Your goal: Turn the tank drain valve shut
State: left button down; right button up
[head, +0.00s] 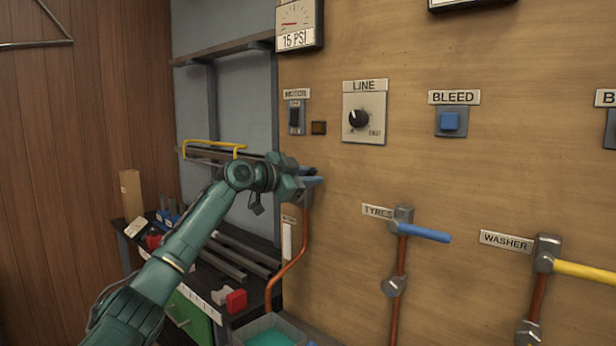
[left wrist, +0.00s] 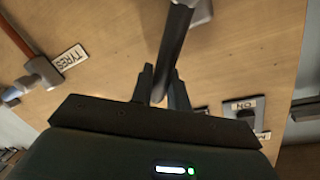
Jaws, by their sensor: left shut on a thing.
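The tank drain valve is at the left edge of the wooden panel, above a copper pipe (head: 291,265) that bends down and left. A label (head: 288,211) beside the valve is partly hidden and unreadable. My right gripper is in neither view.
The TYRES valve (head: 403,228) with a blue lever and the WASHER valve (head: 548,254) with a yellow lever are to the right. The LINE knob (head: 359,119) and BLEED button (head: 450,121) are above. A green-lined bin (head: 270,336) stands below the pipe.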

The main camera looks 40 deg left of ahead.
pick_arm(q)
jog(key=m, duration=0.1)
jog(key=d+f+m, duration=0.1)
jog(key=shift+d+f+m+y, duration=0.3)
jog(key=shift+s+d+f+m+y, duration=0.1)
jog(key=shift+d+f+m+y, duration=0.35)
jog(key=shift+f+m, duration=0.5)
jog(key=f+m, duration=0.1)
jog(key=m+y+p, duration=0.1)
jog(key=m, duration=0.1)
jog(key=shift+d+f, duration=0.35)
jog(key=shift+f+m+p, duration=0.35)
jog(key=shift+f, duration=0.05)
jog(key=shift+f+m, duration=0.4)
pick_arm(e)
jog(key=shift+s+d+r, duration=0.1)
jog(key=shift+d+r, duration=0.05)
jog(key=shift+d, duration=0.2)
pick_arm(q)
jog(key=c, duration=1.4)
grip_release()
jog(key=shift+s, duration=0.1)
